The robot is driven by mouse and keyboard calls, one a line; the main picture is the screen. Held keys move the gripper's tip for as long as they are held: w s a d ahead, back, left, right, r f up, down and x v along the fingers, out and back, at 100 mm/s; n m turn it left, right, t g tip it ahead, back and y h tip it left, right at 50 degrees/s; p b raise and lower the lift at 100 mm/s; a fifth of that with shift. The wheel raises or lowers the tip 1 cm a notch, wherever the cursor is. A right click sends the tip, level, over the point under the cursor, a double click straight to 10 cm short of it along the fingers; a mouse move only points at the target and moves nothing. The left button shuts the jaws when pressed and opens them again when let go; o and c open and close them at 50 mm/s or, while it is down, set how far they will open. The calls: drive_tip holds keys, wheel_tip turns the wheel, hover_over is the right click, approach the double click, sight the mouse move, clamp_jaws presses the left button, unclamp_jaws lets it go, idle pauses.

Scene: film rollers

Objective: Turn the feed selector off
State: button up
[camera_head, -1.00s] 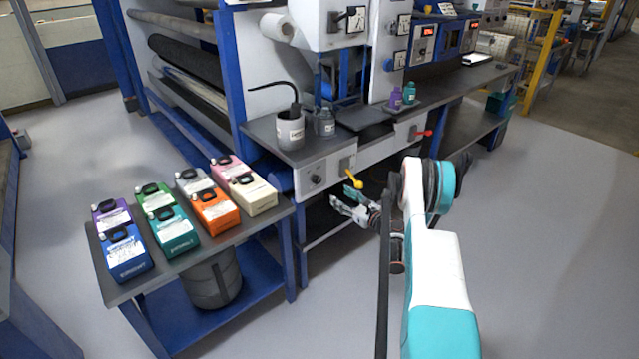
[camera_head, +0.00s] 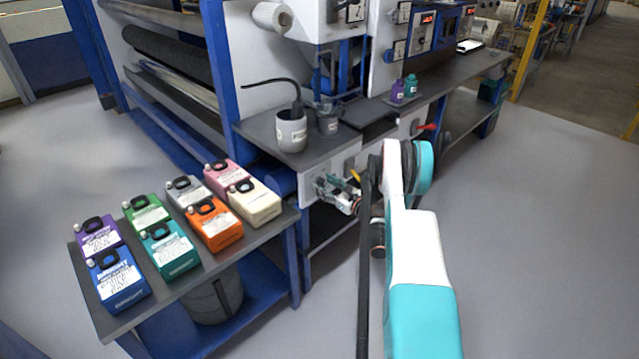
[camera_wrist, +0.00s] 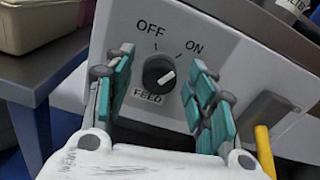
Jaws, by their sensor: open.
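The feed selector (camera_wrist: 159,74) is a round black knob on a grey panel in the wrist view. A FEED label is below it, with OFF above and ON to the upper right. Its white pointer line slants toward the right, on the ON side. My gripper (camera_wrist: 164,66) is open, with one teal-padded finger to the left of the knob and one to the right. I cannot tell whether either finger touches it. In the head view my gripper (camera_head: 335,183) is at the front panel below the grey bench top and hides the knob.
A yellow-handled lever (camera_wrist: 264,150) sits right of the knob, close to the right finger. A grey cup (camera_head: 291,132) stands on the bench above. A side table (camera_head: 190,283) with several coloured cartons stands to the left. A red handle (camera_head: 428,127) is farther right.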

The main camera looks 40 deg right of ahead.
drive_tip(key=c, duration=1.1)
drive_tip(key=shift+o, duration=0.2)
drive_tip(key=shift+n, duration=0.4)
drive_tip(key=n, duration=0.5)
drive_tip(key=shift+a, duration=0.1)
drive_tip(key=n, duration=0.6)
drive_tip(key=shift+a+f, duration=0.1)
drive_tip(key=o, duration=1.1)
drive_tip(key=shift+c, duration=0.2)
